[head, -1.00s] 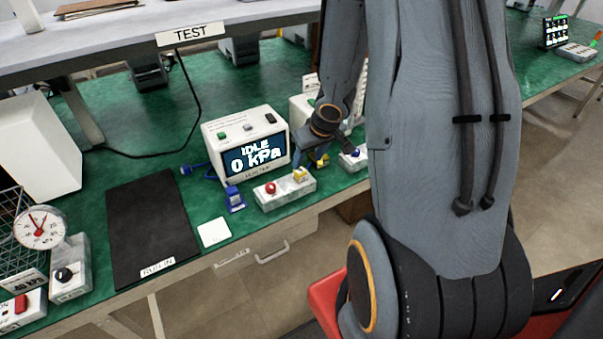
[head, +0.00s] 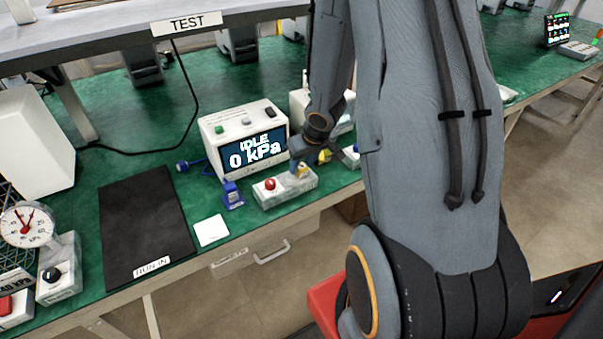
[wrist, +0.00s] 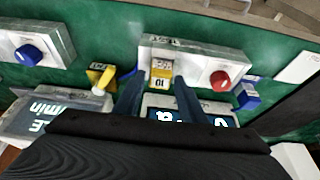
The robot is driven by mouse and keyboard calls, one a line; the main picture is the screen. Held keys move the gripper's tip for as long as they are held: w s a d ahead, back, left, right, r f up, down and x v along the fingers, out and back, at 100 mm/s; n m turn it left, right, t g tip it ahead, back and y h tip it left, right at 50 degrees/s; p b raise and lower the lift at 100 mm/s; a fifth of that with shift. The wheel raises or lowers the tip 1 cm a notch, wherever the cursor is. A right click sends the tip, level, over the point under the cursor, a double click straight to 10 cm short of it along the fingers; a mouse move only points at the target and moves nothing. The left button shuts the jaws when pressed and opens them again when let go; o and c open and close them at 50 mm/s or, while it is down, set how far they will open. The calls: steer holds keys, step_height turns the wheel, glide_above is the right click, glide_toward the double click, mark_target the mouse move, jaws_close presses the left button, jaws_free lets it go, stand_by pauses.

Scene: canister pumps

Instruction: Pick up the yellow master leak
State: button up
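A yellow piece (wrist: 162,72) marked "10" sits in the white block (wrist: 192,50) beside a red button (wrist: 221,80). My gripper (wrist: 160,82) is open, with one finger on each side of this piece and narrow gaps between. In the head view the piece (head: 302,171) stands at the right end of the block, just below my gripper (head: 299,164), which partly hides it. A second yellow piece (wrist: 101,76) is beside the block, near the tester; it also shows in the head view (head: 324,156).
The tester (head: 243,140) reads IDLE, 0 kPa, behind the block. A blue piece (head: 232,195) stands to the block's left. A box with a blue knob (wrist: 42,48) is on its other side. A black mat (head: 147,225) and white square (head: 211,230) lie left.

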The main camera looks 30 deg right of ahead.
mark_target(302, 167)
steer(key=c, duration=0.8)
steer(key=shift+o, duration=0.2)
step_height(302, 167, up, 10)
steer(key=p, duration=0.8)
steer(key=shift+p, duration=0.35)
